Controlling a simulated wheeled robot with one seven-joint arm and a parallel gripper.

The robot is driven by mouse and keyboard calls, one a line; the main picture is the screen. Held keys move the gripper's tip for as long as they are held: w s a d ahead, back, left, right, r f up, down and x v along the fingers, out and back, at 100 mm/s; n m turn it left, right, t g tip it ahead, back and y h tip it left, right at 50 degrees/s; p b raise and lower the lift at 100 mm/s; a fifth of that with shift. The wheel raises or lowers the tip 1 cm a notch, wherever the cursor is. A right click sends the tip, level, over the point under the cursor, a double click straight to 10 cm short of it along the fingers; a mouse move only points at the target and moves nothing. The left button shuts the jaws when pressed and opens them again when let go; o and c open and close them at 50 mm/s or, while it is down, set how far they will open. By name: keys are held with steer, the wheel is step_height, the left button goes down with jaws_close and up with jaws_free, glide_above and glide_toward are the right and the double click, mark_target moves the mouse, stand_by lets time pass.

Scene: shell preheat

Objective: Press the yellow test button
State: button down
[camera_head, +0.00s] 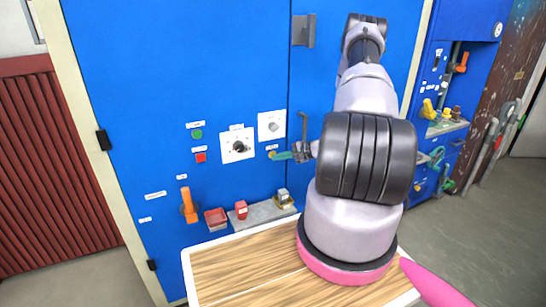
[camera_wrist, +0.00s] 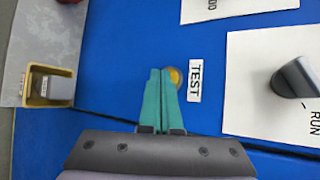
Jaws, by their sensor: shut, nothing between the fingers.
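The yellow test button (camera_wrist: 176,77) is a small round button on the blue cabinet front, beside a white TEST label (camera_wrist: 194,81) in the wrist view. My gripper (camera_wrist: 160,72) has two teal fingers closed together and empty. Its tips overlap the left part of the button in the wrist view, hiding some of it. I cannot tell whether they touch it. In the head view my gripper (camera_head: 274,155) points left at the cabinet, just below a white dial plate, and its tips cover the button's spot.
A black-knobbed dial (camera_head: 239,147), a second dial plate (camera_head: 271,126), a green button (camera_head: 197,134) and a red button (camera_head: 201,157) sit nearby on the cabinet. An orange handle (camera_head: 188,205) and a grey shelf (camera_head: 264,214) with small items are below. A wooden-topped table (camera_head: 235,268) stands in front.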

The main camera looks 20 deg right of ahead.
steer(key=shift+w, duration=0.15)
stand_by(0.4)
steer(key=shift+s, duration=0.85)
steer(key=shift+s+d, duration=0.1)
steer(key=shift+s, duration=2.4)
